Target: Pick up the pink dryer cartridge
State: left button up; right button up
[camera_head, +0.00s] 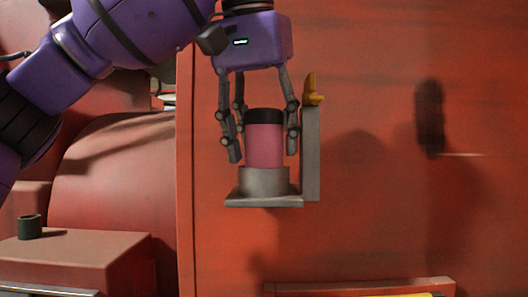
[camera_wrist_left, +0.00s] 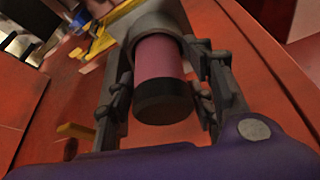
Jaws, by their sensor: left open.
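The pink dryer cartridge (camera_head: 264,144) with a black top band stands upright in a grey round socket (camera_head: 264,181) on a small grey bracket. My left gripper (camera_head: 264,148) points down over it, open, with fingers on both sides of the cartridge. In the left wrist view the cartridge (camera_wrist_left: 160,75) lies between the two open fingers (camera_wrist_left: 165,100). Gaps show beside it in the head view; I cannot tell whether any finger touches it. My right gripper is not in view.
A grey upright plate (camera_head: 310,155) with a yellow lever (camera_head: 312,90) on top stands close to the right fingers. A red wall (camera_head: 380,180) is behind. A dark green cup-like object (camera_head: 29,227) sits on a reddish box (camera_head: 75,248) at lower left.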

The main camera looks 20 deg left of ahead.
pick_arm(q)
jog(key=shift+s+r, duration=0.1)
jog(key=shift+s, duration=0.05)
jog(key=c, duration=1.1)
jog(key=shift+o, duration=0.2)
jog(key=shift+r, duration=0.1)
